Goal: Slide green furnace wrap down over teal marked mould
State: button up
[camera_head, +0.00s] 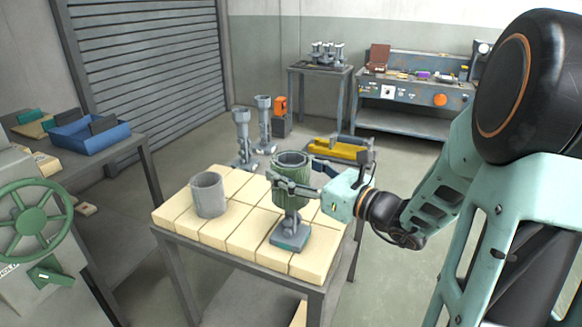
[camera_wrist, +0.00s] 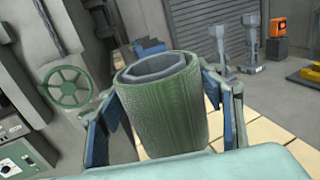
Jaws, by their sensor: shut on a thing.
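The green furnace wrap (camera_head: 291,170) is a ribbed, open-topped sleeve, held upright over the near part of the brick-topped table. My gripper (camera_head: 297,187) is shut on its outside, coming from the right. In the wrist view, blue finger pads stand on both sides of the wrap (camera_wrist: 168,112). Inside its rim is a grey angular mould top (camera_wrist: 155,68), so the wrap surrounds it. Below the wrap, the mould's stem and square blue-grey foot (camera_head: 290,236) show on the bricks.
A grey sleeve (camera_head: 208,195) stands left on the brick-topped table (camera_head: 243,235). Two grey moulds (camera_head: 241,135) (camera_head: 263,120) stand behind it. A yellow item (camera_head: 340,147) lies behind on the right. A bench with a blue tray (camera_head: 90,135) is at far left.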

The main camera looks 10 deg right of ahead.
aim_at(291, 206)
jog(key=shift+f+b, duration=3.7)
jog(key=shift+f, duration=1.35)
jog(key=o, duration=1.2)
jog(key=v, duration=1.2)
jog(key=shift+a, duration=0.1)
